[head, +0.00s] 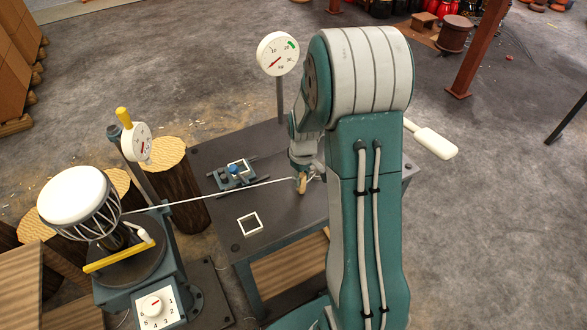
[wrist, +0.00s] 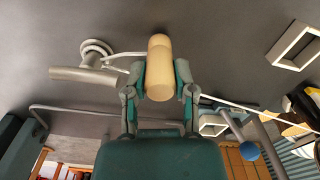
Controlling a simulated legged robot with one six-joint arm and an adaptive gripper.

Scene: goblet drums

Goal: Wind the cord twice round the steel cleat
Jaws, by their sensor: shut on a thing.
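My gripper (wrist: 160,78) is shut on a pale wooden handle (wrist: 159,52). In the head view my gripper (head: 302,172) holds the handle (head: 302,186) low over the dark bench. The steel cleat (wrist: 82,75), a round base with a horizontal bar, is left of the handle in the wrist view. My arm mostly hides it in the head view. The white cord (head: 215,197) runs taut from the drum (head: 72,197) to near my gripper. In the wrist view, cord (wrist: 118,57) spans between cleat and handle. I cannot tell how many turns lie on the cleat.
The bench (head: 275,215) carries a blue-knobbed clamp device (head: 236,174) and a white square frame (head: 250,223). A gauge (head: 278,54) stands at the bench's back edge. Another gauge (head: 136,142) stands beside the drum. Log stumps (head: 172,175) stand between drum stand and bench.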

